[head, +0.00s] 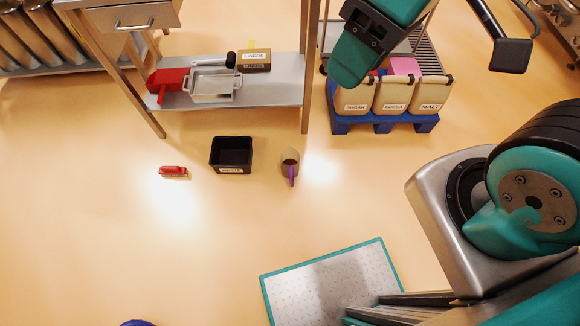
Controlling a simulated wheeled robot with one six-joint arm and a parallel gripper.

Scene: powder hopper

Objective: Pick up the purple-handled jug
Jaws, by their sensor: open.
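The purple-handled jug (290,162) stands on the floor near the middle of the head view, just right of a black bin. It has a beige rim and a dark inside, and its purple handle points toward the bottom of the picture. My gripper (363,309) appears at the bottom edge, right of centre, with its grey fingers pointing left. It is open, with nothing seen between the fingers. It is well apart from the jug, and its lower part is cut off by the frame.
The black bin (231,153) and a red-topped brush (173,171) lie left of the jug. A metal bench shelf (275,93) stands behind. Labelled sacks sit on a blue pallet (385,123). A teal-edged mat (301,286) lies in front. Open floor lies between mat and jug.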

